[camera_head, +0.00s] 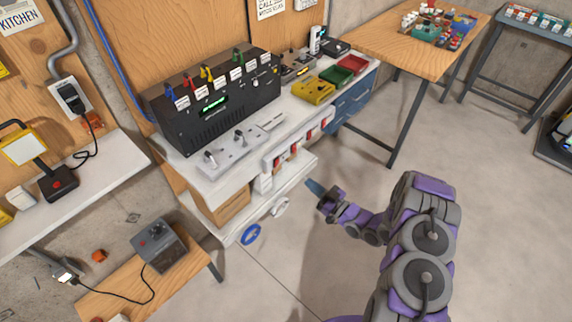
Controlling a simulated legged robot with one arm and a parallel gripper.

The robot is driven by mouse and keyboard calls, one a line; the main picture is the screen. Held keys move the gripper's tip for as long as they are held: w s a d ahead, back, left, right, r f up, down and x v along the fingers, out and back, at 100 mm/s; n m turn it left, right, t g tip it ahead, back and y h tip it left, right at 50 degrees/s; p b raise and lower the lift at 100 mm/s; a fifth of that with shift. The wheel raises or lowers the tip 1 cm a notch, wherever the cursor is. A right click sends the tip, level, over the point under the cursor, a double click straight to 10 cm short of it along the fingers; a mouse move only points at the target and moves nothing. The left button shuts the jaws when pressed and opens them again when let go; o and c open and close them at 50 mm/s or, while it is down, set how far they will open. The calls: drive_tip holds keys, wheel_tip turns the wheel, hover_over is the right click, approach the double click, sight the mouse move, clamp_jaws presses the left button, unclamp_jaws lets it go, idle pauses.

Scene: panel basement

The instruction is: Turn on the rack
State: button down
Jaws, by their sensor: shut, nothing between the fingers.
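The most rack-like thing is a black panel unit (212,108) with a green lit display, white labels and coloured clips along its top. It stands on a white workbench against the wooden wall. In front of it lies a light grey plate (238,143) with small levers or knobs. Below, on the bench's front side, is a row of red switches (293,148); their positions are too small to tell. My gripper (316,188) is shut and empty, in front of the bench and to the right of its lower shelf, apart from the switches.
Yellow, green and red bins (336,75) stand at the bench's right end. A wooden table (400,50) stands behind right; a low wooden bench (150,283) is front left.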

sight(279, 159)
drive_tip(key=b+x, duration=0.2)
drive_tip(key=x, duration=1)
drive_tip(key=shift+w+a, duration=0.15)
drive_tip(key=shift+a, duration=0.15)
drive_tip(key=shift+w+a+r+p, duration=0.15)
drive_tip(key=shift+r+p, duration=0.25)
drive_tip(key=shift+r, duration=0.1)
drive_tip(key=shift+f, duration=0.3)
